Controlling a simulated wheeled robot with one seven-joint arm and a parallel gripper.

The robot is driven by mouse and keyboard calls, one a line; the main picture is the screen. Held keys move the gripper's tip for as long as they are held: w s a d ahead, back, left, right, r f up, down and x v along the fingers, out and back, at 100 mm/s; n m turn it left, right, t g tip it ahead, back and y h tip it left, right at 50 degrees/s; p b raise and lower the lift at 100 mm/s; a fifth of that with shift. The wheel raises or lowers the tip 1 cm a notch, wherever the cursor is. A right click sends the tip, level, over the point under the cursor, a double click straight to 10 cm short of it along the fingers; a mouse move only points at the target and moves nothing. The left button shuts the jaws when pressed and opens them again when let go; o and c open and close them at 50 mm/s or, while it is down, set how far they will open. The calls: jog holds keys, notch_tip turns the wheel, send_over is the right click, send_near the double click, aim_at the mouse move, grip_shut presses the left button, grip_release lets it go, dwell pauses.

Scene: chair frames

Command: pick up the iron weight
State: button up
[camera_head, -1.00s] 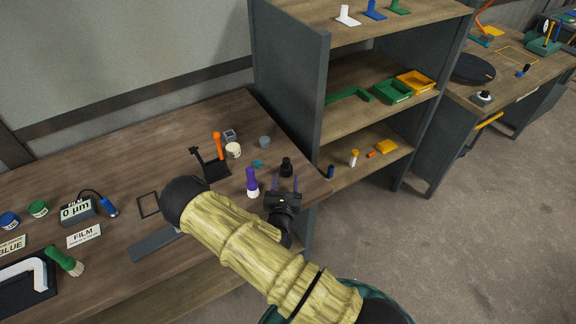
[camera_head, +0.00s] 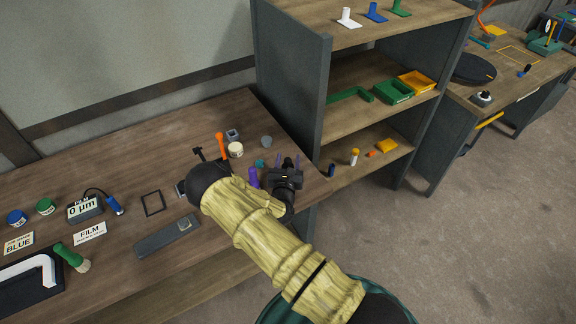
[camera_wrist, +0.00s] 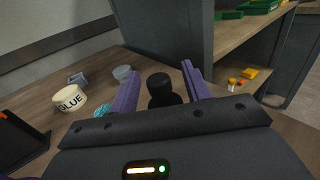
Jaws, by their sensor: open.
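The iron weight, a small black knobbed piece (camera_wrist: 160,88), stands on the wooden bench near its right end. In the wrist view it shows between the two purple fingers of my gripper (camera_wrist: 160,78), with its lower part hidden by the gripper body. The fingers are spread, one on each side of it, and I see a gap to the right finger. In the head view my gripper (camera_head: 287,160) is over the bench's right end and mostly hides the weight.
A cream glue pot (camera_wrist: 69,98) and a grey cup (camera_wrist: 122,73) stand left of the weight. The shelf unit's side panel (camera_head: 300,100) rises just behind the bench end.

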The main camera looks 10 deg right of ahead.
jog(key=shift+x, duration=1)
grip_shut()
